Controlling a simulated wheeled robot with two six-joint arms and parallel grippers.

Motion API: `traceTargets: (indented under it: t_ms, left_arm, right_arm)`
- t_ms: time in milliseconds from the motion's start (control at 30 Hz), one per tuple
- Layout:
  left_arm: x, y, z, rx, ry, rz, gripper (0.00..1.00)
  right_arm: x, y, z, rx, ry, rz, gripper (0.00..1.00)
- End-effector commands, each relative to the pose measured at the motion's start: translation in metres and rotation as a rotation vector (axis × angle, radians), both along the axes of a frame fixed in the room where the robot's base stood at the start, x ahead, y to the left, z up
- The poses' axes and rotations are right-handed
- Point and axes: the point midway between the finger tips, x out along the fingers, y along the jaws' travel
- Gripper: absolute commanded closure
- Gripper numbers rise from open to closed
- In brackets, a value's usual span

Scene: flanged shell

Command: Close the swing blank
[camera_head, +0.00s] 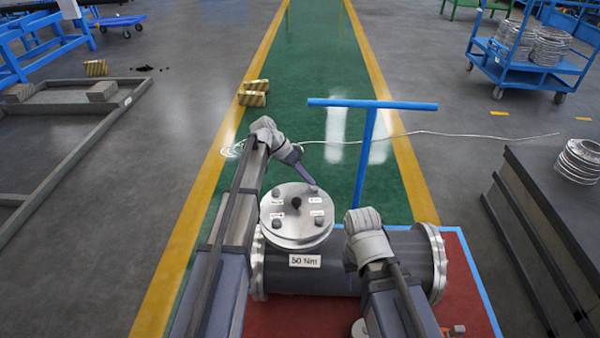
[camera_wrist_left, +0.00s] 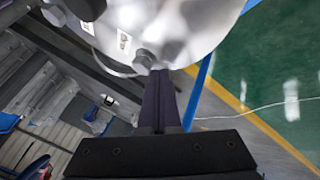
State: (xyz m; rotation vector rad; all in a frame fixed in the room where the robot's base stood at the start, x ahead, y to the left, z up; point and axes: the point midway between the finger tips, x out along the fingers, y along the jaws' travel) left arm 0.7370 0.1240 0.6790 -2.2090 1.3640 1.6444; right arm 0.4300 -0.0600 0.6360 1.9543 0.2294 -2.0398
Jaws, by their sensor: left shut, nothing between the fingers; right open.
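The swing blank (camera_head: 285,232) is a round, silvery metal disc with a dark central knob, bolt heads and small white labels. It lies over the top of the grey flanged shell (camera_head: 310,281), which bears a "50 Nm" label; I cannot tell whether it sits flush. The disc fills the top of the left wrist view (camera_wrist_left: 185,30). My left gripper (camera_head: 312,184) is shut and empty, its fingertips at the disc's far right edge; its fingers (camera_wrist_left: 158,72) end beside a bolt head. My right gripper is open above the shell, right of the disc, mostly hidden behind its wrist (camera_head: 366,235).
The shell stands on a red surface (camera_head: 300,316) with a blue border. A blue T-shaped bar (camera_head: 366,150) rises behind it. A dark bench (camera_head: 555,230) stands at the right, and a blue cart (camera_head: 520,65) beyond. The green aisle behind is largely clear.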

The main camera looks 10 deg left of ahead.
Motion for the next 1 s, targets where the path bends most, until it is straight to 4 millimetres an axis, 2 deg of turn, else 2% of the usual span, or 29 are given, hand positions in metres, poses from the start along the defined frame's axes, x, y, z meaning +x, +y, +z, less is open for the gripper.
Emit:
traceTargets:
  t_ms: [100, 333, 1000]
  left_arm:
    - [-0.010, -0.008, 0.000, -0.001, 0.000, -0.001, 1.00]
    - [-0.018, -0.014, 0.000, 0.000, 0.000, 0.000, 1.00]
    - [-0.018, -0.016, 0.000, 0.000, 0.000, 0.000, 1.00]
  right_arm:
    - [0.000, 0.000, 0.000, 0.000, 0.000, 0.000, 0.50]
    - [0.000, 0.000, 0.000, 0.000, 0.000, 0.000, 0.50]
    - [0.000, 0.000, 0.000, 0.000, 0.000, 0.000, 0.50]
